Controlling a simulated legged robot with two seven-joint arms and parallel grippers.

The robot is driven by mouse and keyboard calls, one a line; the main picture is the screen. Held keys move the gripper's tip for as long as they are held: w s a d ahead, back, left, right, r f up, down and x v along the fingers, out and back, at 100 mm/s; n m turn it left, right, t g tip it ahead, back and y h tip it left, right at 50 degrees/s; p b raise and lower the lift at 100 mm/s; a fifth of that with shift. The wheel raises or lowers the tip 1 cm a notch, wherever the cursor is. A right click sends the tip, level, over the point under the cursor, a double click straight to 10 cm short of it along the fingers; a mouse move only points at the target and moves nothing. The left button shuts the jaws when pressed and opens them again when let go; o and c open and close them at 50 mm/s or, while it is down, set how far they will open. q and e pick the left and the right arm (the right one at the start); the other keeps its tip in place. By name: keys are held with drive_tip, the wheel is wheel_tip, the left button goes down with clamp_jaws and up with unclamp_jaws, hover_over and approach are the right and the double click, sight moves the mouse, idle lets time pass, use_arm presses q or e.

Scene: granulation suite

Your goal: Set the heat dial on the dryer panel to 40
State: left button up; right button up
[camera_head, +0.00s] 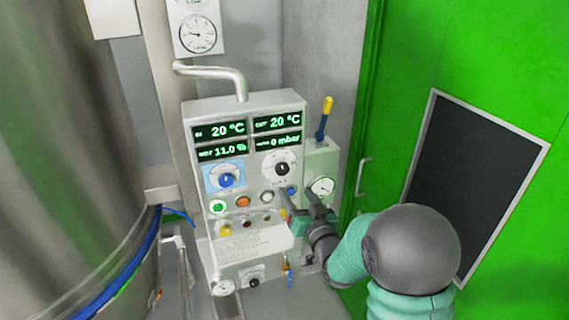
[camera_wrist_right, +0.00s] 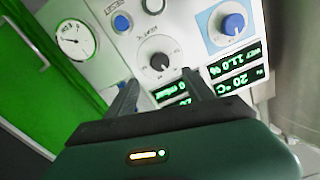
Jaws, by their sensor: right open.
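The dryer panel (camera_head: 246,215) is a pale box with green displays reading 20 °C, 20 °C, 11.0 % and 0 mbar. Below the displays are two dials: a blue knob (camera_head: 226,180) on a light-blue plate and a black knob (camera_head: 281,168) on a white scale. Their labels are too small to read, so I cannot tell which is the heat dial. My right gripper (camera_head: 300,197) is open and empty, in front of the panel's lower right. The right wrist view, upside down, shows the black knob (camera_wrist_right: 158,63) beyond the fingertips and the blue knob (camera_wrist_right: 232,23) farther right.
Green, orange, white and blue buttons line the panel below the dials. A side box carries a round gauge (camera_head: 322,186) and a yellow-tipped lever (camera_head: 324,118). A large steel vessel (camera_head: 75,170) stands left; a green door (camera_head: 395,110) with a handle is on the right.

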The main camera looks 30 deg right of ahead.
sight(284, 172)
drive_tip(key=p+x, duration=0.3)
drive_tip(key=x, duration=0.7)
drive_tip(key=shift+w+d+f, duration=0.1)
drive_tip(key=shift+w, duration=0.35)
clamp_jaws()
drive_tip(key=n+b, duration=0.1)
drive_tip(key=b, duration=0.1)
drive_tip(key=n+b, duration=0.1)
drive_tip(key=b, duration=0.2)
drive_tip(key=shift+f+n+b, duration=0.3)
drive_tip(key=shift+n, duration=0.1)
drive_tip(key=shift+r+n, duration=0.2)
drive_tip(key=shift+n, duration=0.1)
drive_tip(key=shift+r, duration=0.15)
